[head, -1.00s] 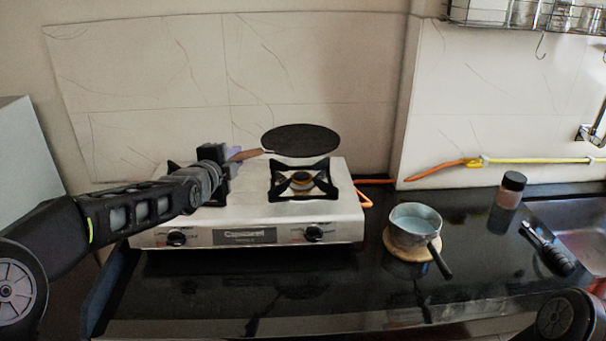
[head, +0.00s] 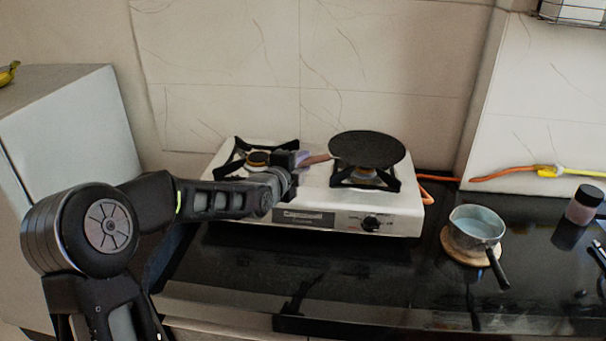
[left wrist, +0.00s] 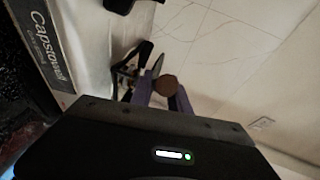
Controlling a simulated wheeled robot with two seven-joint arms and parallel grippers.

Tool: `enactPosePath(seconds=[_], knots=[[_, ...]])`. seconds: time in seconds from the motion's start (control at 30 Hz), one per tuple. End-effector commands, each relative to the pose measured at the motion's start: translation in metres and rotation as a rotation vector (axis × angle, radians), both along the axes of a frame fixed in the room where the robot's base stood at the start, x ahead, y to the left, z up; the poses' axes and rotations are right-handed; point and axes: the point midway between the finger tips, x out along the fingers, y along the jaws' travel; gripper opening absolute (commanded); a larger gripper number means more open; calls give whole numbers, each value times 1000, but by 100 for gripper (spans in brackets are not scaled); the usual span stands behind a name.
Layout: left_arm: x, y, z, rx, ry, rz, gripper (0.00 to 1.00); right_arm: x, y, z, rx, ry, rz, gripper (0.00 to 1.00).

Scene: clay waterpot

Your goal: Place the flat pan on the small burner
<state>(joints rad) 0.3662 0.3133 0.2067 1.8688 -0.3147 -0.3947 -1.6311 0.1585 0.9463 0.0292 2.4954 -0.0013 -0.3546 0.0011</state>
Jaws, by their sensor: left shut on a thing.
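The flat pan (head: 367,147) is a dark round disc with a brown handle (head: 317,159). In the head view it lies over the right burner (head: 366,178) of the white two-burner stove (head: 305,217); I cannot tell whether it touches the grate. My left gripper (head: 300,160) is shut on the pan's handle. In the left wrist view the fingers (left wrist: 165,90) close around the brown handle end (left wrist: 166,86). The left burner (head: 257,160) is bare, with its black grate showing. The right gripper is not in view.
A small pot (head: 476,226) with a dark handle stands on a round wooden board (head: 462,252) right of the stove. A jar (head: 584,205) stands farther right. An orange hose (head: 500,173) runs along the wall. The black counter (head: 350,262) in front of the stove is clear.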

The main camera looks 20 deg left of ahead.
Motion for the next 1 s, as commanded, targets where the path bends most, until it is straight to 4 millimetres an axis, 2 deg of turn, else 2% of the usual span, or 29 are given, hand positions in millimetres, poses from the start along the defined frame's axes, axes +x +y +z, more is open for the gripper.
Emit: enactPosePath(seconds=[0.03,0.13,0.47,0.8,0.83,1.0], knots=[[1,0,7,-2,-15,2,0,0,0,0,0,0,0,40],[1,0,5,-2,-14,2,0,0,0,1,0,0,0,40],[1,0,-28,-3,-11,2,0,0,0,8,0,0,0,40],[1,0,-32,-2,-14,2,0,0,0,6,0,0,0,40],[0,0,-38,0,0,1,23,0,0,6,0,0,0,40],[0,0,-37,0,0,1,37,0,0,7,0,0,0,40]])
